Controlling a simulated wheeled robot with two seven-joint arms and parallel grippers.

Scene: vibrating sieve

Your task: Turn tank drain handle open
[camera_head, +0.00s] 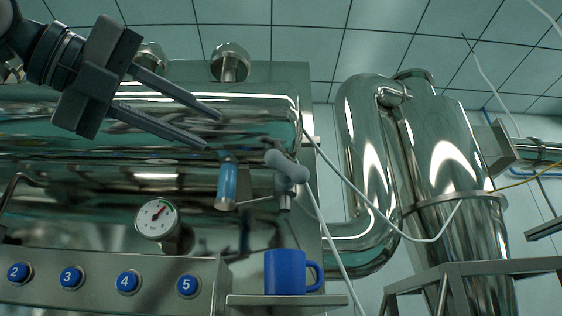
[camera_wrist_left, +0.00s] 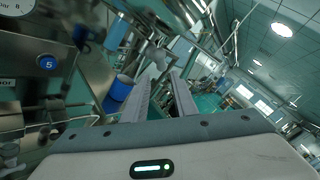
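The drain handle (camera_head: 227,184) is a blue grip hanging down beside the grey drain tap (camera_head: 287,168) on the front of the shiny metal tank (camera_head: 200,108). My left gripper (camera_head: 213,133) reaches in from the upper left, its two dark fingers apart and nothing between them. In the head view its fingertips are just above and left of the handle's top; I see no clear contact. The left wrist view shows the fingers (camera_wrist_left: 162,74) apart, with a blue grip (camera_wrist_left: 117,34) to their upper left. My right gripper is in neither view.
A blue mug (camera_head: 284,273) stands on a small metal shelf (camera_head: 285,300) below the tap. A pressure gauge (camera_head: 157,220) and a panel with numbered blue buttons (camera_head: 128,282) are to the lower left. Large pipes (camera_head: 366,160) and a white cable are to the right.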

